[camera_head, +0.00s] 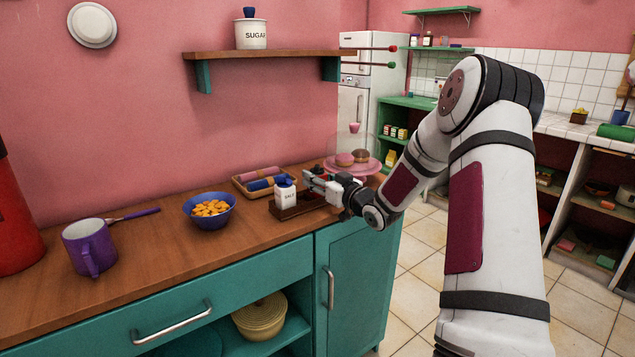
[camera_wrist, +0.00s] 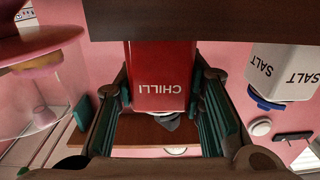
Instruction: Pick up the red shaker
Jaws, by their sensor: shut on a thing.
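The red shaker (camera_wrist: 160,80), lettered CHILLI, is between the two fingers of my gripper (camera_wrist: 165,105) in the wrist view, which shows it upside down. My gripper (camera_head: 322,185) is shut on it from the right in the head view, where the fingers and the salt shaker mostly hide it. The white salt shaker (camera_head: 286,198) with a blue lid stands just left of my fingers; it also shows in the wrist view (camera_wrist: 285,70). A dark wooden tray (camera_head: 306,207) is under the shakers. I cannot tell whether the red shaker touches it.
A pink stand with a clear dome (camera_head: 364,167) and cakes is close to the right of my gripper. Behind is a tray of rolled cloths (camera_head: 240,185). A blue bowl (camera_head: 198,219) and purple mug (camera_head: 82,245) stand left. A wall shelf (camera_head: 265,54) hangs above.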

